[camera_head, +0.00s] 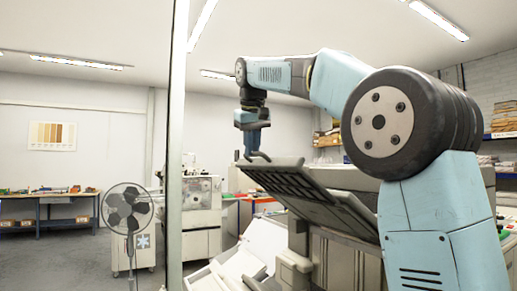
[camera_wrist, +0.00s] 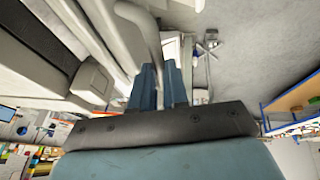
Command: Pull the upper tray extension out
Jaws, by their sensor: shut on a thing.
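The upper tray (camera_head: 300,188) is a dark slatted tray that slopes up to the left from the large grey machine in the head view. The upper tray extension (camera_head: 260,156) shows as a small bent grey bar at the tray's raised left end. In the wrist view the extension (camera_wrist: 143,25) is a pale curved bar that runs down to my fingertips. My gripper (camera_head: 251,153) points down at that end of the tray. Its two blue fingers (camera_wrist: 160,72) are shut on the bar in the wrist view. The fingers hide the gripped part of the bar.
A lower white tray (camera_head: 262,242) sticks out below. A thin pale post (camera_head: 174,150) stands left of the machine. A standing fan (camera_head: 128,210) and another machine (camera_head: 200,215) are farther left and back. The floor left of the tray looks open.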

